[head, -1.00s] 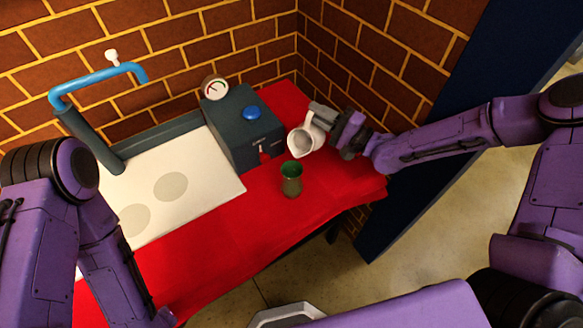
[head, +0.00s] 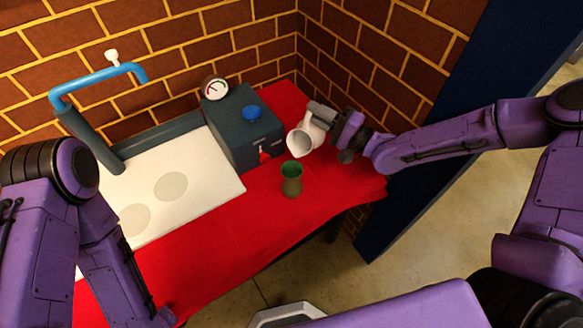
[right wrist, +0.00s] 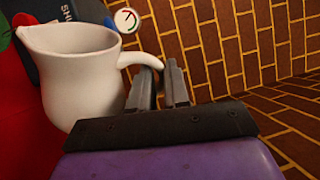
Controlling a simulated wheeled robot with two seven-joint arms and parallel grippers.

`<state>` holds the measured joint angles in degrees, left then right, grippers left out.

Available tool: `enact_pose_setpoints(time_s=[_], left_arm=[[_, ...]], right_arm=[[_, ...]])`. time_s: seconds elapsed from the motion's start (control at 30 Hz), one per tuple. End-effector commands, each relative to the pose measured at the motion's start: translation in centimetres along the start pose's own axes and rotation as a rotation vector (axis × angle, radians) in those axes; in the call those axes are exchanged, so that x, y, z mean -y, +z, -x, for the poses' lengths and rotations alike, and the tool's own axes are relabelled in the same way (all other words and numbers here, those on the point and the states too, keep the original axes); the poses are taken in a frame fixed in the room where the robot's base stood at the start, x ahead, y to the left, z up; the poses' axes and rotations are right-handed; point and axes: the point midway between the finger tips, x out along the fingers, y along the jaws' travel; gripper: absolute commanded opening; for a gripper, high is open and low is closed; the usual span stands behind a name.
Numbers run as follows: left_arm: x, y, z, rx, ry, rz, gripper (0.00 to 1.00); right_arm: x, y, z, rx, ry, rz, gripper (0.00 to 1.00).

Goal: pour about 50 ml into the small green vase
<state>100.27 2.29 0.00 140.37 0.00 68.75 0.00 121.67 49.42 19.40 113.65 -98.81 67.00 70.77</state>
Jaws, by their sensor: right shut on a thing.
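The small green vase (head: 291,180) stands upright on the red cloth in front of the dark box. A white jug (head: 301,141) is held by my right gripper (head: 322,115), just right of and behind the vase. In the head view the jug is tilted, its mouth facing the vase and me; no stream shows. In the right wrist view the jug (right wrist: 75,80) has its handle between the fingers of my right gripper (right wrist: 160,85), and its spout points left. The liquid inside cannot be made out. My left arm is at the left, but its gripper is not in view.
A dark box (head: 240,127) with a blue knob, a red lever and a gauge (head: 214,88) stands behind the vase. A white board (head: 170,190) and a blue pipe (head: 97,82) are at the left. The red cloth (head: 240,225) is clear in front. Brick walls close the back.

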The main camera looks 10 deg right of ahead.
Motion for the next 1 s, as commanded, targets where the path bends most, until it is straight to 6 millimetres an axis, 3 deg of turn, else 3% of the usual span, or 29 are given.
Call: enact_pose_setpoints(time_s=[1.0], left_arm=[[0.01, -0.02, 0.04, 0.0, 0.0, 0.0, 0.4]], right_arm=[[0.41, 0.57, -0.08, 0.006, -0.006, 0.041, 0.0]])
